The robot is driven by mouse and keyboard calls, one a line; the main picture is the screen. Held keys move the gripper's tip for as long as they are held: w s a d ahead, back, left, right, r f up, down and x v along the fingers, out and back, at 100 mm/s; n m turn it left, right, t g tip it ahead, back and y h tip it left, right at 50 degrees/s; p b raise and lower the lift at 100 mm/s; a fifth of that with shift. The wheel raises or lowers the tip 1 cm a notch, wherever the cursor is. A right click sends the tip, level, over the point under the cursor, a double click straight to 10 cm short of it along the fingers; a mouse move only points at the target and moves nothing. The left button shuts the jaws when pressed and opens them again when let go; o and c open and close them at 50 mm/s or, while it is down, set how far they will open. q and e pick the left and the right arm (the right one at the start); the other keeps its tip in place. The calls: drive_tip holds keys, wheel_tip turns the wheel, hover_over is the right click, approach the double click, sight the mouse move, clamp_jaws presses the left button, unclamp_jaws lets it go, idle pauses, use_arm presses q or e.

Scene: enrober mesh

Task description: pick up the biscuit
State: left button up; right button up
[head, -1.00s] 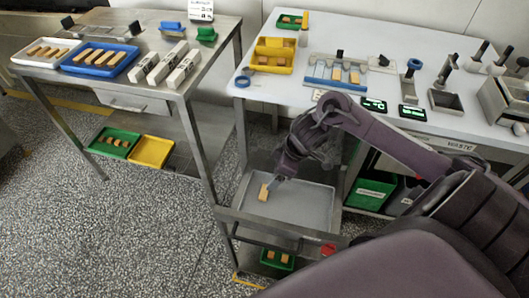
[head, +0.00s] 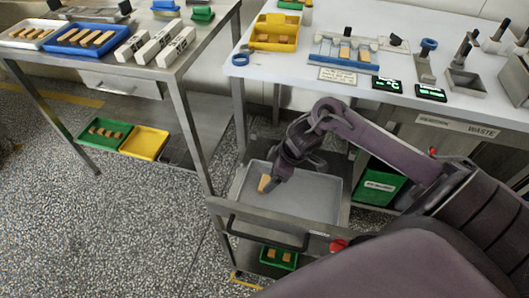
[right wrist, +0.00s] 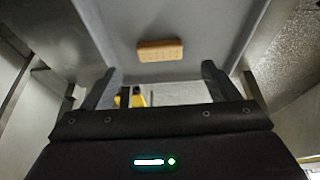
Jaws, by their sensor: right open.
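The biscuit (head: 264,183), a small tan block, lies in the grey tray (head: 318,207) of the low trolley in the head view. My right gripper (head: 271,181) hangs over the tray right beside it, its fingertips partly hidden by the wrist. In the right wrist view the biscuit (right wrist: 160,50) lies crosswise on the grey tray floor (right wrist: 205,30), just beyond the two fingertips and roughly centred between them. My right gripper (right wrist: 160,68) is open, with nothing between its fingers. My left gripper is not in view.
The tray has raised walls, and a black handle (head: 265,235) is at its front. The white table (head: 270,90) with a yellow bin (head: 274,40) stands behind. A green crate (head: 380,185) is to the right. The steel table (head: 130,65) with trays is at the left.

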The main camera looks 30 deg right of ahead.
sight(266, 182)
drive_tip(key=b+x, duration=0.1)
drive_tip(key=x, duration=0.3)
drive_tip(key=shift+s+d, duration=0.1)
drive_tip(key=shift+s, duration=0.05)
drive_tip(key=shift+w+f, duration=0.2)
drive_tip(key=shift+f, duration=0.35)
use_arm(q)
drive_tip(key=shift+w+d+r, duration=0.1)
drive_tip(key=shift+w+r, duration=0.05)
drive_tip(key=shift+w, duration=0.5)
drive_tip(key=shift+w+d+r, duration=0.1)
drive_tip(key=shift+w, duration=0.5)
use_arm(e)
drive_tip(key=c, duration=0.9)
